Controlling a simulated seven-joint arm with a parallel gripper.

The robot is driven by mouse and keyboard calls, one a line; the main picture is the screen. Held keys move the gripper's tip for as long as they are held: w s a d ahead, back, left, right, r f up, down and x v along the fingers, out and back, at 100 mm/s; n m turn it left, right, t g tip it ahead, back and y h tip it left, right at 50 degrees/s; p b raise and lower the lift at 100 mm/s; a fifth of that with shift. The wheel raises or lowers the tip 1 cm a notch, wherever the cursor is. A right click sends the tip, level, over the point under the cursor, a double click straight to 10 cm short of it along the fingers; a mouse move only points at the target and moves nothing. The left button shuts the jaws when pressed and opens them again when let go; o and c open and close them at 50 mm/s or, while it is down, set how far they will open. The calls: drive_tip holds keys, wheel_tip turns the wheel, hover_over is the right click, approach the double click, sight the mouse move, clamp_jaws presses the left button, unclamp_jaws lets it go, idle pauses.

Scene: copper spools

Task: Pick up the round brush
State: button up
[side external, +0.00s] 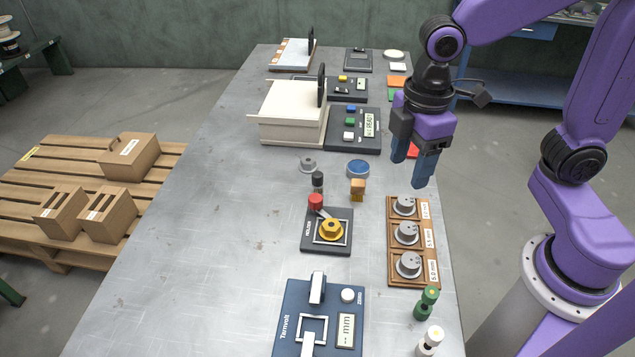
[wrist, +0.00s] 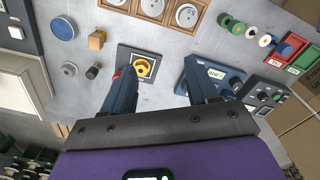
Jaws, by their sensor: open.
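No item is clearly marked as the round brush. The likeliest is a small upright dark cylinder (side external: 318,182) near the middle of the table, also in the wrist view (wrist: 92,72), but its bristles are too small to tell. It stands behind the station with the yellow hex piece, between a grey spool (side external: 307,164) and a wooden block (side external: 357,188). My gripper (side external: 410,170) is open and empty, raised above the table to the right of the cylinder. In the wrist view the cylinder lies left of the two fingers (wrist: 158,68), outside the gap.
A blue round disc (side external: 357,168) lies behind the block. The dark station (side external: 312,238) carries a yellow hex piece and red knob. A wooden tray (side external: 391,255) holds grey spools at right. A blue gauge (side external: 288,310) stands in front, a cream box (side external: 290,110) behind. The table's left side is bare.

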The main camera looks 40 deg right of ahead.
drive_tip(key=w+a+n, duration=0.2)
drive_tip(key=w+a, duration=0.1)
drive_tip(key=w, duration=1)
drive_tip(key=n, duration=0.1)
hover_over(318, 174)
wheel_tip(318, 174, down, 4)
wheel_tip(318, 174, down, 16)
drive_tip(key=shift+w, duration=0.1)
drive_tip(key=c, duration=1.1)
drive_tip(key=shift+r, duration=0.1)
